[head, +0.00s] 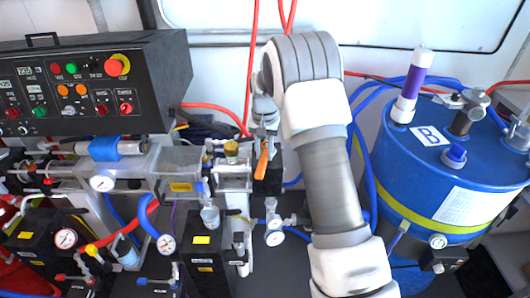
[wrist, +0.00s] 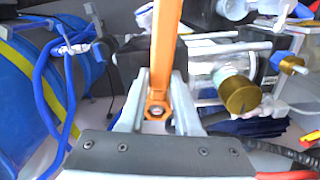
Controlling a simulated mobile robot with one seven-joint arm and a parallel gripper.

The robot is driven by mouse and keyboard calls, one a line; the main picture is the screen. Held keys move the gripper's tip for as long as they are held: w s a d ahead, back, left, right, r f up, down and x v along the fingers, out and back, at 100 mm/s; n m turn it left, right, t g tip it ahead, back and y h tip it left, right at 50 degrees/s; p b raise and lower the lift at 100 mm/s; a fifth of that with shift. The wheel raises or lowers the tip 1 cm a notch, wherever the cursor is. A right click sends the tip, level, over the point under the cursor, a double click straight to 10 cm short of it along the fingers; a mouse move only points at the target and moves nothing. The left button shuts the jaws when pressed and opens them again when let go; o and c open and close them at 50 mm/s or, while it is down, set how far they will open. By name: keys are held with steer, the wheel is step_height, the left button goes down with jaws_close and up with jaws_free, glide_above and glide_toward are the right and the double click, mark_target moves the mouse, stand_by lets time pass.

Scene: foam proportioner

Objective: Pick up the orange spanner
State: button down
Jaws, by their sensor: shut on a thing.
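The orange spanner (head: 262,159) hangs below my gripper (head: 264,132) in the head view, beside the clear-bodied valve assembly. In the wrist view the spanner (wrist: 165,52) stands between the two fingers of my gripper (wrist: 158,88), with its ring end low between them and its shaft running up out of the top of the picture. My gripper is shut on the spanner near that ring end. The spanner's far end is cut off in the wrist view. I cannot tell whether it touches anything beneath.
A valve assembly with a brass cap (head: 231,149) is close to the left of my gripper; the cap (wrist: 240,95) also shows in the wrist view. A black control box (head: 95,85) stands at left. A blue drum (head: 440,165) with hoses stands at right.

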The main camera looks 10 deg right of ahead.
mark_target(264, 154)
steer(key=shift+r, duration=0.15)
step_height(264, 154, up, 4)
steer(key=shift+w+r, duration=0.1)
steer(key=s+d+r, duration=0.5)
steer(key=d+r, duration=0.1)
steer(key=d, duration=0.4)
steer(key=shift+s+d+r+b, duration=0.25)
steer(key=shift+s+r+b, duration=0.05)
steer(key=shift+b, duration=0.15)
